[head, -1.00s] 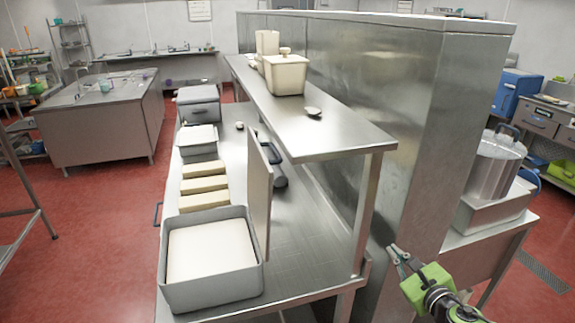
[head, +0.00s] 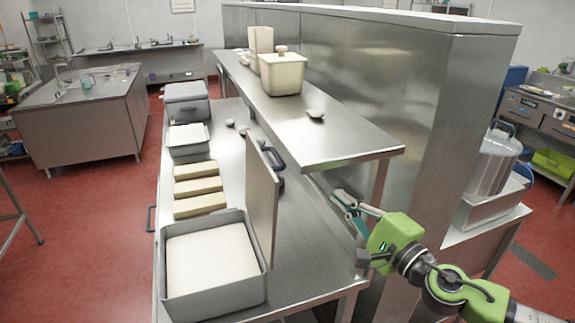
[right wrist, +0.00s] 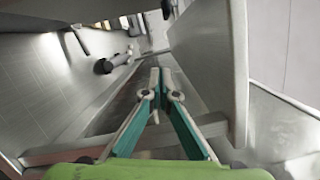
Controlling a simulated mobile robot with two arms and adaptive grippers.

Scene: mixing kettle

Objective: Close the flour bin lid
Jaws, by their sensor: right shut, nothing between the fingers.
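The flour bin (head: 212,300) is an open grey box at the near end of the steel table, filled with a flat white mass. Its lid (head: 262,205) stands upright along the bin's right side, with a dark handle (head: 273,155) on its far right side. My right gripper (head: 341,198) is right of the lid, apart from it, near the front end of the upper shelf. In the right wrist view its fingers (right wrist: 161,76) are shut with nothing between them. My left gripper is not in view.
The upper shelf (head: 340,145) overhangs the table, with its front post close to my right gripper. A steel partition (head: 400,110) rises behind it. Several tan blocks (head: 198,187) and a smaller grey container (head: 188,150) lie beyond the bin.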

